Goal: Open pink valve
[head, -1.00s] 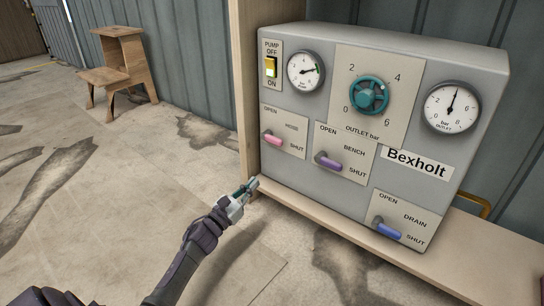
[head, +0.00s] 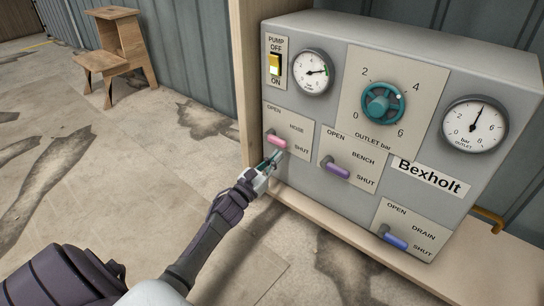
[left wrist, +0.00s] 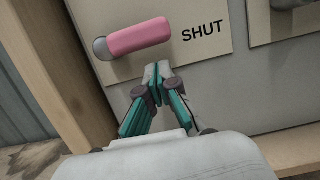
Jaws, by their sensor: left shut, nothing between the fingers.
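The pink valve (head: 277,142) is a short lever on the HOSE plate at the left of the grey panel. Its handle points right, toward the word SHUT, with OPEN printed at the plate's upper left. In the left wrist view the pink handle (left wrist: 139,36) lies nearly level, with its grey pivot at its left end. My left gripper (head: 277,158) is shut and empty, just below the handle. In the left wrist view its fingertips (left wrist: 157,69) are together under the handle's right half, seemingly a little apart from it. My right gripper is not in view.
The panel (head: 300,200) also carries a purple BENCH lever (head: 336,170), a blue DRAIN lever (head: 394,241), a teal handwheel (head: 382,103), a yellow pump switch (head: 274,66) and two gauges. A wooden post (head: 248,90) stands close on the left. A wooden step stool (head: 116,55) is farther back.

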